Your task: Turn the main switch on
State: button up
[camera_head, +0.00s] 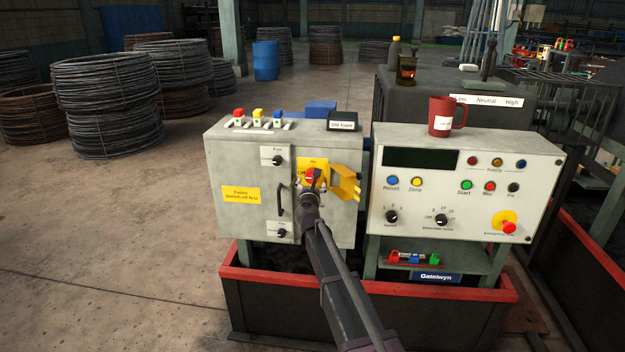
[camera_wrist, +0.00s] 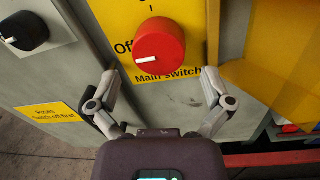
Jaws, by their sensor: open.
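The main switch is a round red knob (camera_wrist: 160,45) on a yellow plate labelled "Main switch". Its white mark points left, just below the "Off" label. In the head view the red knob (camera_head: 310,173) shows on the front of the left grey cabinet, partly covered by my gripper (camera_head: 309,190). In the wrist view my gripper (camera_wrist: 158,80) is open and empty. Its two fingers stand apart, one to the lower left and one to the lower right of the knob. I see no finger contact with the knob.
A yellow hinged piece (camera_head: 345,183) sticks out right of the switch; it looms at the right in the wrist view (camera_wrist: 275,75). A cabinet handle (camera_head: 281,198) and black knobs (camera_head: 278,160) lie left. The right control panel (camera_head: 465,190) stands close by.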

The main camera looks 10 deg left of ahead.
aim_at(312, 179)
jog(key=shift+w+a, duration=0.1)
jog(key=shift+w, duration=1.7)
jog(key=c, duration=1)
